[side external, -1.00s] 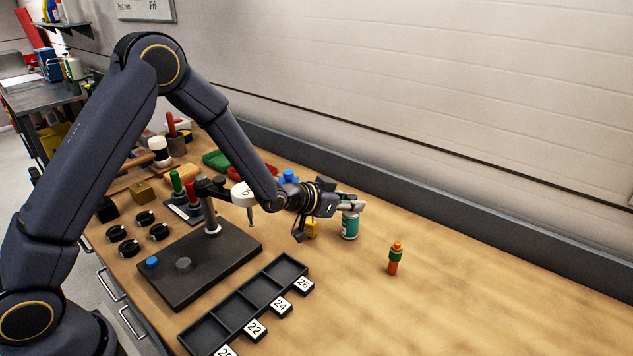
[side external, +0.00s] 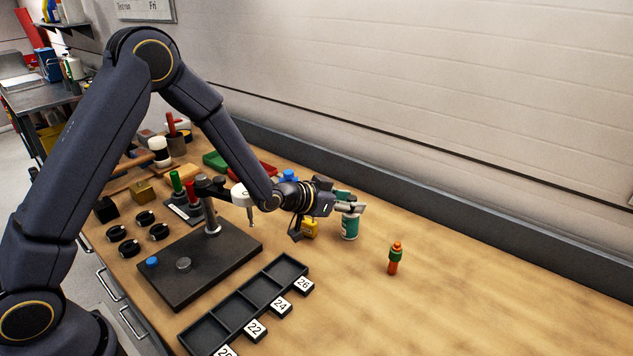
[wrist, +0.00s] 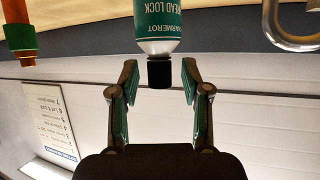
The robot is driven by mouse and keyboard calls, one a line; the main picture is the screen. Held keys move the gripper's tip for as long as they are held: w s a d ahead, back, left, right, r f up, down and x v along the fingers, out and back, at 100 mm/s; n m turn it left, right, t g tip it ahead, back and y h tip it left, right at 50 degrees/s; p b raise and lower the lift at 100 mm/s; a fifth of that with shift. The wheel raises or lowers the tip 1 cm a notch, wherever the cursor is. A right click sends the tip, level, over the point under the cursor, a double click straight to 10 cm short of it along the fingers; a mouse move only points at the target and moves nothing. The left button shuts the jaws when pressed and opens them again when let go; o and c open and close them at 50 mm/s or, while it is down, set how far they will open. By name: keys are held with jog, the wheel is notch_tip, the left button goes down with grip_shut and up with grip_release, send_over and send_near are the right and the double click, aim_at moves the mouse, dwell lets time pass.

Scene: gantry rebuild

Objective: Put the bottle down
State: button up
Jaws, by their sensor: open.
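The bottle (side external: 350,228) is teal with a white lower label and stands upright on the wooden bench. In the wrist view the bottle (wrist: 157,22) appears upside down, with "THREAD LOCK" lettering and a black cap (wrist: 159,73). My gripper (side external: 349,204) is at the height of the bottle's top in the side view. In the wrist view my gripper (wrist: 160,82) is open, its green-padded fingers on either side of the cap with a gap at each side. The fingers partly hide the bottle's top in the side view.
An orange and green item (side external: 395,258) stands to the right. A black compartment tray (side external: 240,312) with numbered tags and a dark stand base (side external: 225,262) lie in front. The bench's right side is clear.

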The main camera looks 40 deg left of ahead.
jog(key=s+a+r+n+g+y, duration=0.1)
jog(key=s+a+r+y, duration=0.1)
jog(key=s+a+r, duration=0.4)
jog(key=s+a+r+n+g+y, duration=0.1)
jog(key=s+a+r+g, duration=0.1)
jog(key=s+r, duration=0.65)
jog(key=s+a+r+n+g, duration=0.1)
jog(key=s+g, duration=0.2)
jog(key=s, duration=1.8)
jog(key=shift+a+r+g+y, duration=0.25)
jog(key=shift+a+g+y, duration=0.05)
jog(key=shift+a+y, duration=0.1)
